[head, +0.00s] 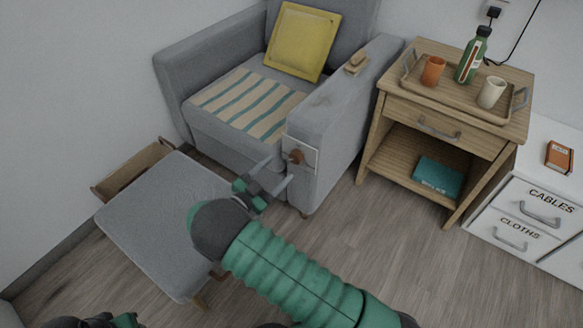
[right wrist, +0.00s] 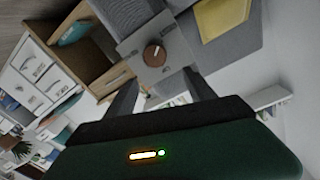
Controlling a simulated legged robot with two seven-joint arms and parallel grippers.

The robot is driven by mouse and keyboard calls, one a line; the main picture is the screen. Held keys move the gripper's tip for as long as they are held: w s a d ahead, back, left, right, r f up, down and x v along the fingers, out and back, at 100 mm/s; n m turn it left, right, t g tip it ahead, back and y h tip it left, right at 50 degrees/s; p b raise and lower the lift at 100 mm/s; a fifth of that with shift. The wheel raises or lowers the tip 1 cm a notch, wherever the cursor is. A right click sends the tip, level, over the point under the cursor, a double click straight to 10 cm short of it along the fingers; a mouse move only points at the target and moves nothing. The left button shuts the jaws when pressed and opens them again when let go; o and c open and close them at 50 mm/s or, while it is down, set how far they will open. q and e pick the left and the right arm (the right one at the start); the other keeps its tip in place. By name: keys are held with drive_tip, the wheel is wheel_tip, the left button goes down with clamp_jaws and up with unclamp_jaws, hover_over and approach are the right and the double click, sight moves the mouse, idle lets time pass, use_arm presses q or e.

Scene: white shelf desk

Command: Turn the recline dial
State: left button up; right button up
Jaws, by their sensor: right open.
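The recline dial (head: 296,156) is a round brown knob on a pale plate at the front of the grey armchair's (head: 335,115) right armrest. In the right wrist view the dial (right wrist: 154,55) faces the camera, with a light mark on it, and sits beyond the fingers. My right gripper (head: 273,174) is open, its two fingers pointing at the plate just in front of the dial. Nothing shows between the fingers, which look apart from the dial. My left gripper is not clearly seen; only dark and green parts of mine show at the bottom left edge.
A grey footrest (head: 160,220) stands at the left front of the chair, with a wooden box (head: 131,170) behind it. A wooden side table (head: 460,95) at right holds a tray with a green bottle (head: 473,55) and two cups. White drawers (head: 530,205) stand further right. The floor between is clear.

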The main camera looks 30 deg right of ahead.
use_arm(q)
drive_tip(key=b+x, duration=0.2)
drive_tip(key=s+b+x, duration=0.1)
drive_tip(key=b+x, duration=0.1)
drive_tip(key=x, duration=0.1)
drive_tip(key=shift+a+f, duration=0.2)
drive_tip(key=shift+f, duration=0.1)
use_arm(e)
drive_tip(key=w+d+f, duration=0.2)
drive_tip(key=d, duration=0.4)
drive_tip(key=shift+w+d+f, duration=0.15)
drive_tip(key=shift+w+d, duration=0.1)
drive_tip(key=shift+d, duration=0.15)
drive_tip(key=shift+c, duration=1.1)
drive_tip(key=c, duration=1.1)
drive_tip(key=shift+m+p, duration=0.3)
drive_tip(key=shift+m, duration=0.4)
drive_tip(key=shift+c, duration=0.2)
drive_tip(key=o, duration=1.4)
drive_tip(key=shift+c, duration=0.2)
use_arm(q)
drive_tip(key=shift+r, duration=0.3)
